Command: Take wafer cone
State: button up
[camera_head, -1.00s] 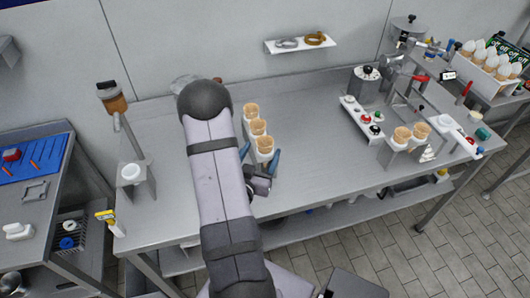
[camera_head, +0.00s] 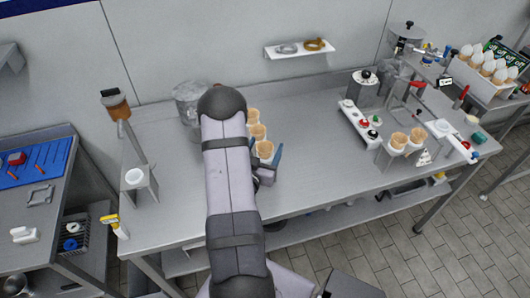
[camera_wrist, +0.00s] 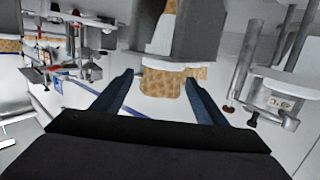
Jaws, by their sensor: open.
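Three tan wafer cones stand in a row in a holder on the steel table: a far one (camera_head: 252,114), a middle one (camera_head: 257,131) and the nearest one (camera_head: 264,149). My gripper (camera_wrist: 161,92) is open, with dark blue fingers. In the wrist view a waffle-patterned cone (camera_wrist: 160,82) shows between the fingers, with clear gaps on both sides. In the head view the right finger (camera_head: 279,152) is beside the nearest cone; my arm hides the other finger and much of the holder.
A metal pot (camera_head: 190,100) stands behind my arm. A white cup (camera_head: 134,176) in a stand is at the left. Two more cones (camera_head: 398,140) sit in a stand at the right, near a white panel with coloured knobs (camera_head: 360,122). The table between is clear.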

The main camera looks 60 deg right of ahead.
jog(key=c, duration=0.8)
jog(key=shift+r, duration=0.15)
jog(key=shift+r+b, duration=0.9)
jog(key=shift+r, duration=3.9)
